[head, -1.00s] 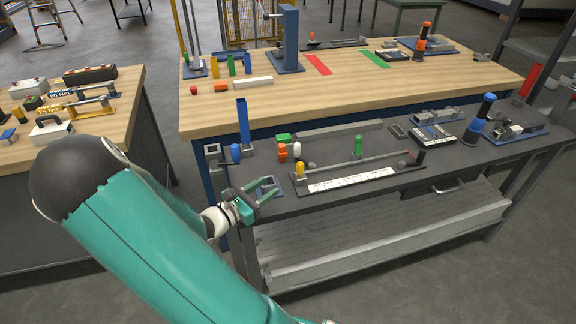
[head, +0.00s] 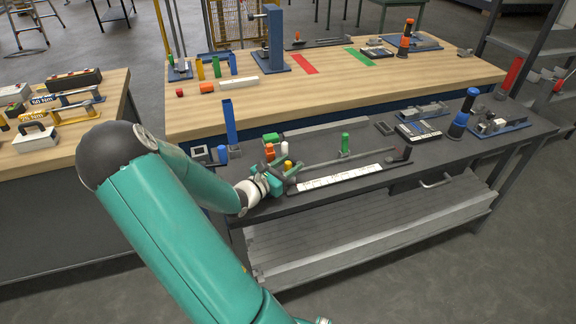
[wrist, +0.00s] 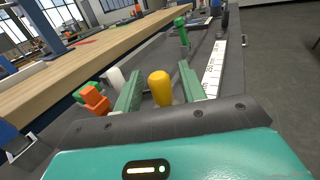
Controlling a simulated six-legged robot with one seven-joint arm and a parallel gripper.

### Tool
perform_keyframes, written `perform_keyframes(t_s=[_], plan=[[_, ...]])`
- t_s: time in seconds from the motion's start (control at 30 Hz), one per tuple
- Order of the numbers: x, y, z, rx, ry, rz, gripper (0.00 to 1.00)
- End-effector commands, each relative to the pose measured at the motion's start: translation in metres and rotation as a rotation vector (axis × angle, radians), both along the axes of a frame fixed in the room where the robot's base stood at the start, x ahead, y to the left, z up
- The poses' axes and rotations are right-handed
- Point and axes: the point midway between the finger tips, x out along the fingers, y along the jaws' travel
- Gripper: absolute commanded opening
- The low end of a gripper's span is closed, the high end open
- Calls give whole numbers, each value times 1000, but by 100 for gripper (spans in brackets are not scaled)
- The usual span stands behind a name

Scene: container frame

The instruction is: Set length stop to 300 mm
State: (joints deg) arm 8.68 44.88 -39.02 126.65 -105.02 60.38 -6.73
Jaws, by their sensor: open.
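The length-stop fixture is a dark base with a rail and a white printed scale (head: 340,177) on the near dark bench; the scale also shows in the wrist view (wrist: 215,65). A yellow knob (head: 288,165) stands at its left end. A green knob (head: 345,140) stands farther along the rail. My gripper (head: 286,168) is open at the left end of the fixture. In the wrist view the yellow knob (wrist: 160,90) appears between my two green fingers (wrist: 160,70), with visible gaps on both sides. The scale's numbers are too small to read.
Orange (wrist: 95,98), white (wrist: 115,78) and green (head: 271,138) pieces stand close to the left of my fingers. A tall blue post (head: 229,122) rises behind. A wooden bench (head: 330,85) lies beyond. Blue-based fixtures (head: 500,127) sit at the right end.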

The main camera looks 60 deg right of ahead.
Motion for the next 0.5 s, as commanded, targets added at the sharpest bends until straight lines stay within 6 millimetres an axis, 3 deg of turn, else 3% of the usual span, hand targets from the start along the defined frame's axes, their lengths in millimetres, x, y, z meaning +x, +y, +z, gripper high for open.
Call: perform_keyframes(t_s=[0.23, 0.43, 0.5], plan=[[0, -1, 0, 0, 0, 0, 41], [0, -1, 0, 0, 0, 0, 2], [0, -1, 0, 1, 0, 0, 0]])
